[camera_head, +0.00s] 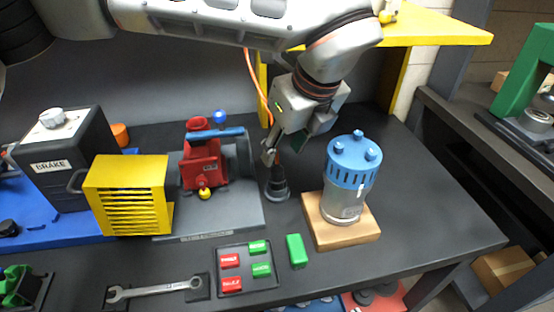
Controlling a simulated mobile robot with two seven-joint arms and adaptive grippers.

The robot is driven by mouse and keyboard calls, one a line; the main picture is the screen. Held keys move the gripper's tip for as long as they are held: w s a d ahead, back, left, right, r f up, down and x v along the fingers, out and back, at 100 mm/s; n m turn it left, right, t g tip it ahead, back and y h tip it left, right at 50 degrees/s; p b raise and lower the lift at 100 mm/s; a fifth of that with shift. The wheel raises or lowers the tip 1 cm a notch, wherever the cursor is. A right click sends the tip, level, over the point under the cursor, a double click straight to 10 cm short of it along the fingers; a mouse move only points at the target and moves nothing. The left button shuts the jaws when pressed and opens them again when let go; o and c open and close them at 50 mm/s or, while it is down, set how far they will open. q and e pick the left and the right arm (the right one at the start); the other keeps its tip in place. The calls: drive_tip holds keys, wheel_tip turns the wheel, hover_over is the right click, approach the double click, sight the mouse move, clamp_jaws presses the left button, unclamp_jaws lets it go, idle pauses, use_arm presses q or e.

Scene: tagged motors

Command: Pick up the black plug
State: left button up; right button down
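The black plug (277,188) stands on the dark bench top, between the grey base of the red device and the wooden block under the blue-capped motor. An orange cable (255,80) comes down from above and passes behind my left gripper toward it. My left gripper (283,149) points down just above the plug, its fingers apart around the plug's thin upper end. It looks open, and I see no firm contact. The gripper partly hides the cable and the plug's top. My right gripper is not in view.
The blue-capped motor (348,178) on its wooden block (343,237) stands close to the right. The red device (203,160) and yellow vented box (128,194) stand left. A green block (296,251), a tag tray (247,288) and a wrench (153,289) lie in front.

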sight(278, 164)
use_arm(q)
drive_tip(key=shift+b+x, duration=0.35)
drive_tip(key=shift+x, duration=3.6)
drive_tip(key=shift+s, duration=0.1)
clamp_jaws()
